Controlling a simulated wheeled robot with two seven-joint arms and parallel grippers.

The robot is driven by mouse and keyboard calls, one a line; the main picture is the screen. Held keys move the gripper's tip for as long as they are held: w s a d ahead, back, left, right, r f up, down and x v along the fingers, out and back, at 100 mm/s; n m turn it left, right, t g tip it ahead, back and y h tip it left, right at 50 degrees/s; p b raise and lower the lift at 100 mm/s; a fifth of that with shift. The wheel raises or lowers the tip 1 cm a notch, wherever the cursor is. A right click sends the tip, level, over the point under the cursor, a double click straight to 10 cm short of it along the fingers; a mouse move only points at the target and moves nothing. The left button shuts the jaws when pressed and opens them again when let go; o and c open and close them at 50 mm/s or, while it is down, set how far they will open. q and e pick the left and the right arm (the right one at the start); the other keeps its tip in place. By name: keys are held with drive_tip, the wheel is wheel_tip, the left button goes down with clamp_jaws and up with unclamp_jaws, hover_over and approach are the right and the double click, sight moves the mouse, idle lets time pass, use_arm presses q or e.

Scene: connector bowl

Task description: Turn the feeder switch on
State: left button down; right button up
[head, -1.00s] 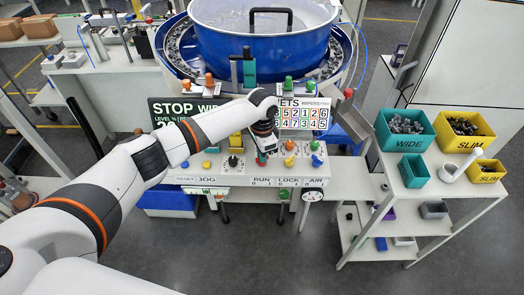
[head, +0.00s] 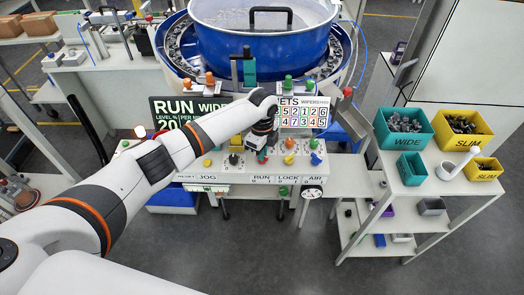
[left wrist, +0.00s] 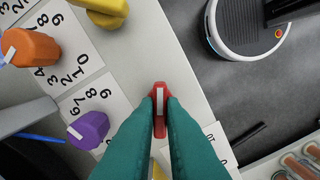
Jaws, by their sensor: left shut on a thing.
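The feeder switch is a red knob (left wrist: 160,128) with a white mark, seen in the left wrist view between my teal fingertips. My left gripper (head: 262,156) is shut on it, one finger on each side, and it also shows in the left wrist view (left wrist: 160,108). In the head view the gripper mostly hides the knob, above the RUN 0 1 label on the white control panel (head: 225,179). The display (head: 172,107) behind my arm reads RUN, with WIDE beside it. My right gripper is not in view.
A blue feeder bowl (head: 262,46) stands behind the panel. Orange (left wrist: 30,47), purple (left wrist: 89,130) and yellow (left wrist: 105,10) knobs sit near my fingers. Teal (head: 404,142) and yellow (head: 452,141) bins stand on the right cart. The floor in front is clear.

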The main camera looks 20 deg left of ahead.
use_arm(q)
drive_tip(key=shift+r+m, duration=0.1)
drive_tip(key=shift+m, duration=1.4)
drive_tip(key=c, duration=1.5)
unclamp_jaws()
wheel_tip(320, 180, up, 12)
drive_tip(key=b, duration=0.2)
drive_tip(key=shift+b, duration=0.35)
